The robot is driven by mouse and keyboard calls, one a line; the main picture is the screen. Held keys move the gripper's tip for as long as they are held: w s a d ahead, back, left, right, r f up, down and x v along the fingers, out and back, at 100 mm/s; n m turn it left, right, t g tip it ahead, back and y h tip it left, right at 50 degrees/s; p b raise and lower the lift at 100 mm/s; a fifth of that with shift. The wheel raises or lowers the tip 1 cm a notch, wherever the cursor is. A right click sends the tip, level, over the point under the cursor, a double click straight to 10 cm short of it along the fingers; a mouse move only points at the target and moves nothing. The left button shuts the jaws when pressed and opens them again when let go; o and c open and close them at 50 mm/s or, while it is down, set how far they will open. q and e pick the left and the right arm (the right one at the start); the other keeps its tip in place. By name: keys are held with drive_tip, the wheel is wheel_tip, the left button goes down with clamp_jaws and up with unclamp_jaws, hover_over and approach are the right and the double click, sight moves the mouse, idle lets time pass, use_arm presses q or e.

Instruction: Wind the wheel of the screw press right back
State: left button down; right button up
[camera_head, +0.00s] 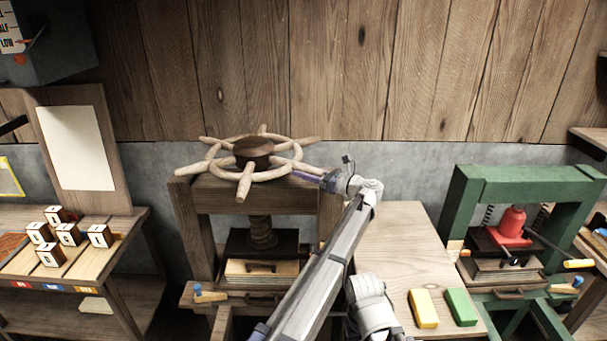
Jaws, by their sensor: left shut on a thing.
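The screw press (186,235) is a brown wooden frame left of centre. Its pale wooden wheel (210,166) lies flat on top, with a dark hub and several spoke handles reaching past the rim. A thick wooden screw (262,232) runs down from the crossbeam to a dark pressing block (240,244). Below the block is a light wooden piece with a handle. My left gripper (305,175) is shut on the wheel at its right side; the fingers hide the exact place of the grip. My right gripper is not in view.
A wooden table (420,240) with a yellow block (423,308) and a green block (460,306) stands right of the press. A green press (465,205) stands further right. A shelf with several small boxes (68,233) is at left. The wall is close behind the wheel.

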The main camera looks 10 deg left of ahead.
use_arm(q)
drive_tip(key=shift+a+f, duration=0.1)
drive_tip(key=shift+f, duration=0.05)
drive_tip(key=c, duration=0.9)
unclamp_jaws()
drive_tip(key=shift+w, duration=0.1)
drive_tip(key=o, duration=0.3)
drive_tip(key=shift+w+a+f, duration=0.1)
drive_tip(key=shift+w+f, duration=0.05)
drive_tip(key=shift+w, duration=0.15)
drive_tip(key=shift+o, duration=0.5)
drive_tip(key=shift+s, duration=0.2)
drive_tip(key=shift+w, duration=0.1)
